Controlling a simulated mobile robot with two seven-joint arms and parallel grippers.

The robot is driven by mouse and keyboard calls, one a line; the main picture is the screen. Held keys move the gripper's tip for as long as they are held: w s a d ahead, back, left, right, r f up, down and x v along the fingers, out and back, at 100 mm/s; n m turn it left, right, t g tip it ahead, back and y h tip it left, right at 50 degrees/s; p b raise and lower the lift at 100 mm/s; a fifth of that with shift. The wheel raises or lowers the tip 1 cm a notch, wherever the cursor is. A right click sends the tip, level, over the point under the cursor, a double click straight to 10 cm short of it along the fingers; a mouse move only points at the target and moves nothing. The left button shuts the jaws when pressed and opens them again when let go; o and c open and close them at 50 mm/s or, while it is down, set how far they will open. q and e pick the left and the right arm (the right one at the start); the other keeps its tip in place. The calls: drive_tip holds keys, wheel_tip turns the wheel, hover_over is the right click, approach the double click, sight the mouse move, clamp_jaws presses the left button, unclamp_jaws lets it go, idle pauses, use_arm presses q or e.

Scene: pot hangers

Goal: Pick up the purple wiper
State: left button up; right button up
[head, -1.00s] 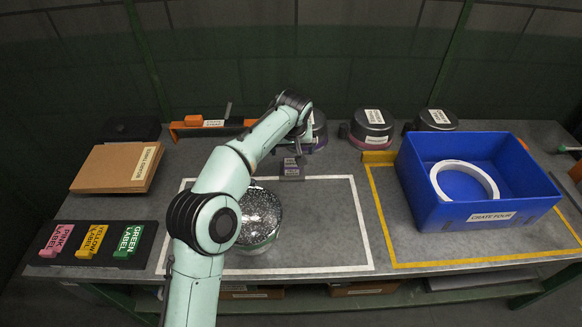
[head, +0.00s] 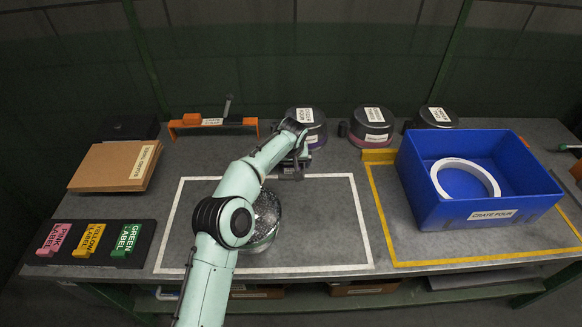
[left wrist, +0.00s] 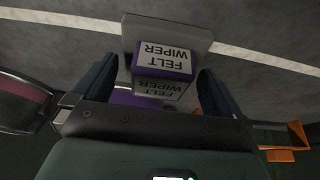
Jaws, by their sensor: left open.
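The purple wiper (left wrist: 163,60) has white labels reading FELT WIPER and sits on a small grey base (left wrist: 190,34) in the left wrist view. My left gripper (left wrist: 157,85) is open, with one finger on either side of the wiper and visible gaps between. In the head view my left gripper (head: 298,168) hangs over the back edge of the white-outlined area, and it and the arm hide most of the wiper. My right gripper is not in view.
A round speckled pot (head: 264,222) stands in the white outline, partly behind my arm. Labelled round containers (head: 372,126) line the back. A blue crate (head: 490,214) holding a white ring is at right. Label blocks (head: 92,240) and a cardboard box (head: 112,166) are at left.

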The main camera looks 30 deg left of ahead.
use_arm(q)
drive_tip(key=shift+w+f, duration=0.15)
drive_tip(key=shift+f, duration=0.25)
drive_tip(key=shift+c, duration=0.3)
drive_tip(key=c, duration=0.7)
drive_tip(key=shift+r, duration=0.15)
wheel_tip(320, 180, up, 9)
drive_tip(key=p, duration=0.2)
drive_tip(key=shift+p, duration=0.4)
wheel_tip(320, 180, up, 11)
drive_tip(key=p, duration=0.5)
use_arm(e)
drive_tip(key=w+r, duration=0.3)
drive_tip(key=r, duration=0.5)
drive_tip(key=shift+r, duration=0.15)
